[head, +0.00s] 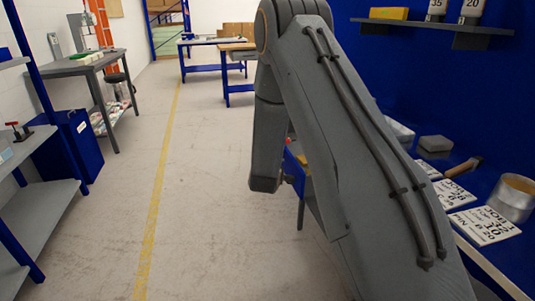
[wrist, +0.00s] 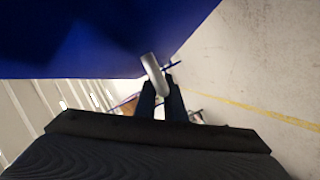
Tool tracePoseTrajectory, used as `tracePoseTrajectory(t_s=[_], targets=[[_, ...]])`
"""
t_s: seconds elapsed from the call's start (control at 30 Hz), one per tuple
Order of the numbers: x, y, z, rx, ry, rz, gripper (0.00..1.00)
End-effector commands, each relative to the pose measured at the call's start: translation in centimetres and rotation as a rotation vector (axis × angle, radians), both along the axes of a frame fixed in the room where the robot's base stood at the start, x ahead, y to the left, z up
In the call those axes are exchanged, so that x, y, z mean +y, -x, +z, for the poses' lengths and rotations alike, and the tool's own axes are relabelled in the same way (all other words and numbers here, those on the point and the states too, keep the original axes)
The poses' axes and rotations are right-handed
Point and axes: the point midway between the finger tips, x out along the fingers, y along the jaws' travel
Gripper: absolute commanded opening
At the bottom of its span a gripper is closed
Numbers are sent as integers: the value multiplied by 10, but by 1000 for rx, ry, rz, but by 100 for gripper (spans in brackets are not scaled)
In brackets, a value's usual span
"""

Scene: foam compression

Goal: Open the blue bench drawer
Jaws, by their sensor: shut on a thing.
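In the wrist view a large blue surface (wrist: 90,35), which looks like the drawer front, fills the upper left. A pale metal bar handle (wrist: 153,72) stands out at its lower edge. My gripper (wrist: 160,88) has its two dark fingers around the handle and is shut on it. In the head view my arm covers most of the bench front. A small patch of blue (head: 295,160) shows beside my arm. The gripper itself is hidden there. I cannot tell from these views how far the drawer stands out.
The blue-backed bench at right holds printed job cards (head: 484,226), a metal ring (head: 512,198) and a grey block (head: 436,144). Grey shelves (head: 40,205) and a blue bin (head: 75,150) stand at left. The floor (head: 200,200) between is clear, with a yellow line.

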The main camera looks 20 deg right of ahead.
Motion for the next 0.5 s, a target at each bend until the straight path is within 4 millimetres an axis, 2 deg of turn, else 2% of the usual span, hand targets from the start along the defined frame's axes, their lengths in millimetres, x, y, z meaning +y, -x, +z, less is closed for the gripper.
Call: tracePoseTrajectory(t_s=[0.17, 0.2, 0.23, 0.5], targets=[[1, 0, -1, 1, -1, -1, 0], [1, 0, -1, 0, -1, 0, 11], [1, 0, 0, 0, -1, 0, 16], [2, 0, 0, 1, -1, 2, 17]])
